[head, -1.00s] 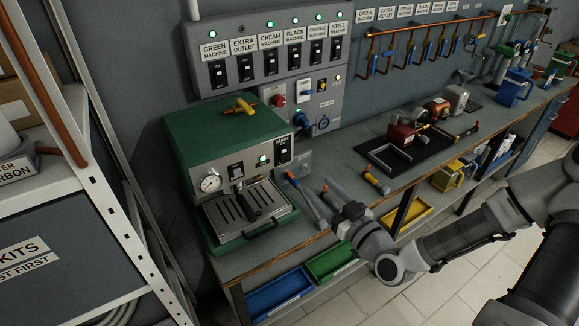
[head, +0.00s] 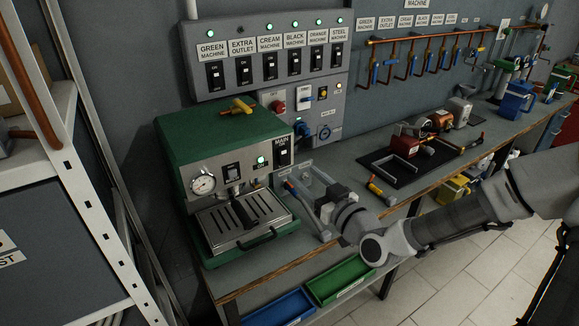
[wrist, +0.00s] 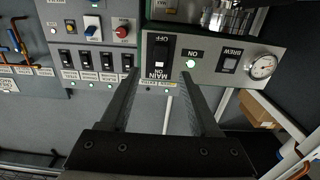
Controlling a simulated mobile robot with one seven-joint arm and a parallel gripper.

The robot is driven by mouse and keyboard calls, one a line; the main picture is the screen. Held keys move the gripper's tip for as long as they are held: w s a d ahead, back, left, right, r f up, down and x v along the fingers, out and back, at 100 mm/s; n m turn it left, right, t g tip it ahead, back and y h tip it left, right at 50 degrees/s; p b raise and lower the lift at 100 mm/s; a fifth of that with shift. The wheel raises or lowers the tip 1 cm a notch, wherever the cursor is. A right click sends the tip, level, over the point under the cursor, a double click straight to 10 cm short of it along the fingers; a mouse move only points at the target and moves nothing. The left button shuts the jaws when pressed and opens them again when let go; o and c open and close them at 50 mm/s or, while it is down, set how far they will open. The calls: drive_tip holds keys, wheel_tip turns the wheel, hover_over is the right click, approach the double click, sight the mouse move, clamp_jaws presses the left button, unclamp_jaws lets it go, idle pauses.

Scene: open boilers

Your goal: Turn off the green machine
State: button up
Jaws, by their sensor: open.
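The green machine (head: 185,135) stands on the bench, an espresso machine with a steel front. Its MAIN switch (head: 282,154) is on the right of its front, beside a lit green ON light (head: 262,161). In the wrist view, which is upside down, the MAIN switch (wrist: 160,52) and the lit light (wrist: 190,63) lie just beyond the fingertips. On the wall panel, the switch (head: 215,74) under the GREEN MACHINE label has a lit green lamp above it. My gripper (wrist: 163,85) is open and empty, in front of the machine's right side, apart from the switch.
A yellow-handled valve (head: 240,106) sits on the machine's top. Loose tools (head: 376,187) lie on the bench to the right. Green (head: 340,279) and blue bins are below. A white shelf post (head: 100,190) stands at left.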

sight(284, 158)
drive_tip(key=x, duration=0.7)
drive_tip(key=shift+w+a+p, duration=0.2)
drive_tip(key=shift+w+p, duration=0.1)
drive_tip(key=shift+c, duration=0.3)
clamp_jaws()
